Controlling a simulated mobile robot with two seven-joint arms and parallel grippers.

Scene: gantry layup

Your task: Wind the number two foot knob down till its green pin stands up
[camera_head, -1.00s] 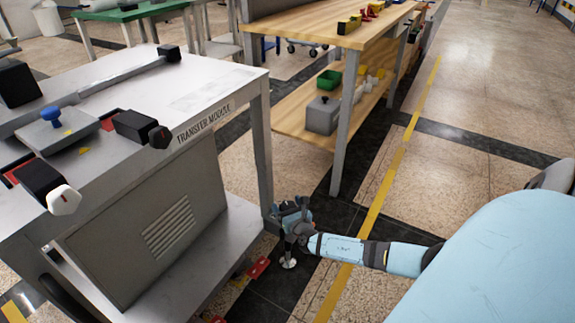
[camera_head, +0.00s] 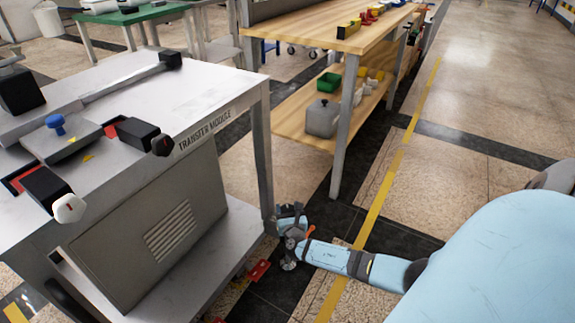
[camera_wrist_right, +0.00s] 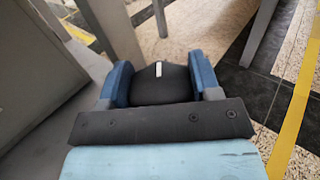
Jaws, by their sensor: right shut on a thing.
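The transfer module (camera_head: 215,95) is a grey bench with a leg coming down at its near right corner. My right gripper (camera_head: 290,213) is low at that leg. In the right wrist view, the blue fingers of my right gripper (camera_wrist_right: 160,80) are shut on a black knob (camera_wrist_right: 162,88) with a short white mark on its top. The head view hides most of this knob behind the gripper and wrist. A round metal foot (camera_head: 288,265) shows just below. I cannot read a number on the knob, and I see no green pin. My left gripper is not in view.
A red piece (camera_head: 258,271) lies low beside the module's lower shelf (camera_head: 215,250). A wooden workbench (camera_head: 330,30) with bins stands behind. Black-ended clamps (camera_head: 137,133) sit on the module top. Floor with a yellow line (camera_head: 385,190) is open to the right.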

